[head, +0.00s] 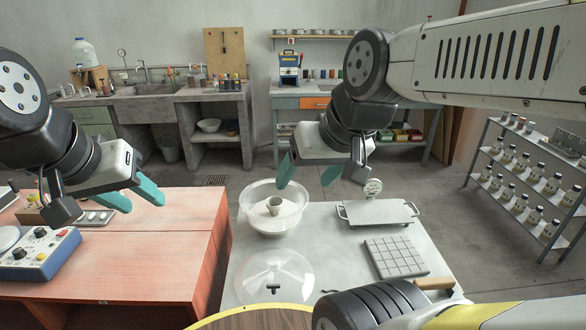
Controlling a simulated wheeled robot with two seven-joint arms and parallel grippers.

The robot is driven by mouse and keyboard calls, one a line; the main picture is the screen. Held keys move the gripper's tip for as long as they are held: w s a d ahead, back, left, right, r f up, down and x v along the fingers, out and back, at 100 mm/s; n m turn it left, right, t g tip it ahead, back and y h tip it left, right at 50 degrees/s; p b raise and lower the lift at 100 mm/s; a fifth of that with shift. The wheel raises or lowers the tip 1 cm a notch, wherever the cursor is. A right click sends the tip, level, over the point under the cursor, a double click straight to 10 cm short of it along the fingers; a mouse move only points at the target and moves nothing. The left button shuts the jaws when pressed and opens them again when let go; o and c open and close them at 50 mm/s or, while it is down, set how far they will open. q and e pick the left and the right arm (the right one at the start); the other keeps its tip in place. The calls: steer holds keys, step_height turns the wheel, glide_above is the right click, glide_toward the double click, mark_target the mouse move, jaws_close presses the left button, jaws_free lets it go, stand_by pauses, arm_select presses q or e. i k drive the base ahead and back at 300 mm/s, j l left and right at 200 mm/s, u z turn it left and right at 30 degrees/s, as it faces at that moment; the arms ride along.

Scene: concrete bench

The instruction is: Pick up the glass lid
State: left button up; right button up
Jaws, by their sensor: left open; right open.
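The glass lid (258,268) is a clear, round, see-through piece on the pale grey bench top (330,250), near the front in the head view. A small black knob (273,288) shows at its middle. My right gripper (308,174) is open and empty, with teal fingers apart. It is in the air beyond the lid and to its right in the picture, apart from it. My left gripper (134,198) is open and empty above the orange-red bench (150,245), well to the left of the lid.
A metal tray (378,212), a gauge (372,187) and a gridded block (396,258) are to the right. A control box (38,256) sits on the orange-red bench.

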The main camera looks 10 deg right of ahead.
mark_target(288, 267)
steer(key=k+l+u, duration=0.1)
steer(key=l, duration=0.35)
steer(key=k+l+u, duration=0.15)
steer(key=l, duration=0.3)
steer(key=l+u, duration=0.1)
steer(key=l, duration=0.35)
steer(key=k, duration=0.05)
